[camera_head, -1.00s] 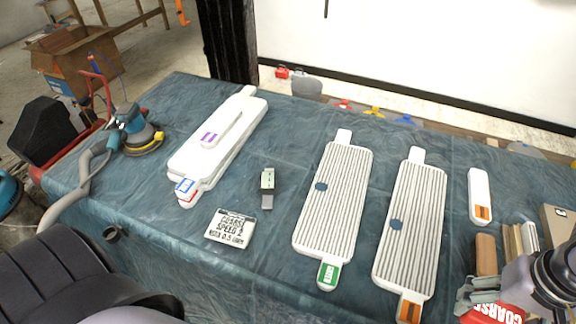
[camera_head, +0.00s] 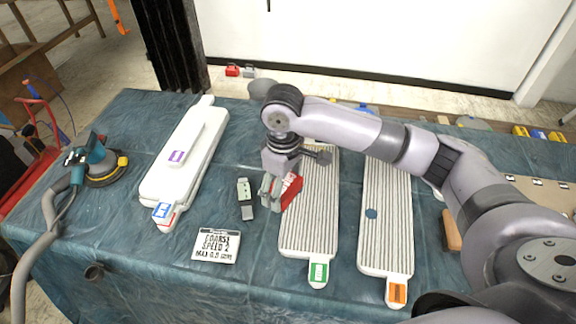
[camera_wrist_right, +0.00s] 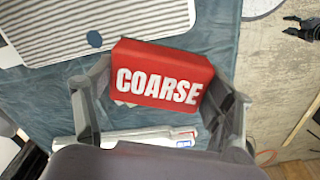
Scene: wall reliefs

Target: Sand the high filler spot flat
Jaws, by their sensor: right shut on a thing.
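My right gripper (camera_head: 273,188) is shut on a red block (camera_head: 291,190) and holds it over the table beside the left ribbed panel (camera_head: 312,235). The block reads COARSE in the right wrist view (camera_wrist_right: 158,75), with a finger at each end. A round blue-grey spot (camera_wrist_right: 95,38) shows on a ribbed panel in that view, apart from the block. The right ribbed panel (camera_head: 385,240) has a similar spot (camera_head: 371,213). My arm and gripper hide part of the left panel in the head view. My left gripper is out of view.
A card (camera_head: 216,246) reads COARSE SPEED 2. A small grey-green device (camera_head: 245,191) lies close left of the gripper. Stacked white panels (camera_head: 182,160) and a sander with hose (camera_head: 95,163) stand further left. Bare cloth (camera_head: 120,220) lies between the sander and the card.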

